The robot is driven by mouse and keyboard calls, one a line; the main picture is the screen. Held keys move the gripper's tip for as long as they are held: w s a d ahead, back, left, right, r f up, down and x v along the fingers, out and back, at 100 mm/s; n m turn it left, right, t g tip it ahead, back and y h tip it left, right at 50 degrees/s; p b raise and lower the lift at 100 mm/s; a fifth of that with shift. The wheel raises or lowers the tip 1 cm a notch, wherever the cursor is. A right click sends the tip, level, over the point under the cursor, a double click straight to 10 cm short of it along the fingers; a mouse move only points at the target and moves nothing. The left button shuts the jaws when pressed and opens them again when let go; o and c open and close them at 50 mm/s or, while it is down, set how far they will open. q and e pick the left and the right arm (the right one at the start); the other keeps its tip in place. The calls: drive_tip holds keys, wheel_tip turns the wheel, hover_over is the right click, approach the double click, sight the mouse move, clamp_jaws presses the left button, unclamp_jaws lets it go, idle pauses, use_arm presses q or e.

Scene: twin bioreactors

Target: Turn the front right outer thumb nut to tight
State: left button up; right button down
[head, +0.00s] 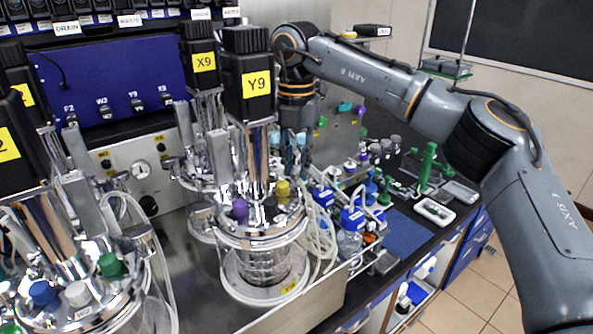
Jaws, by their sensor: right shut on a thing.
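My right arm reaches in from the right, and its wrist bends down behind the tall black Y9 motor (246,75). My right gripper (293,135) points down just right of the motor's lower end, above the back right of the Y9 glass vessel (265,265). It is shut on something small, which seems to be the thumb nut. The nut itself is hidden or too small to make out. The vessel's metal head plate (262,232) carries purple, black and yellow caps. My left gripper is not in view.
The X9 motor (203,65) stands close behind on the left. Another vessel with green, white and blue caps (78,292) fills the lower left. Blue-capped bottles (350,238) and clear tubing crowd the right side. A blue mat (405,235) lies on the dark bench.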

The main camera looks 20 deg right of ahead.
sight(297, 169)
drive_tip(key=m+b, duration=0.1)
drive_tip(key=m, duration=0.2)
drive_tip(key=shift+b, duration=0.3)
drive_tip(key=shift+m+b, duration=0.4)
drive_tip(key=shift+m, duration=0.7)
drive_tip(key=shift+r, duration=0.1)
drive_tip(key=c, duration=1.2)
unclamp_jaws()
wheel_tip(297, 169, up, 12)
drive_tip(key=shift+f, duration=0.1)
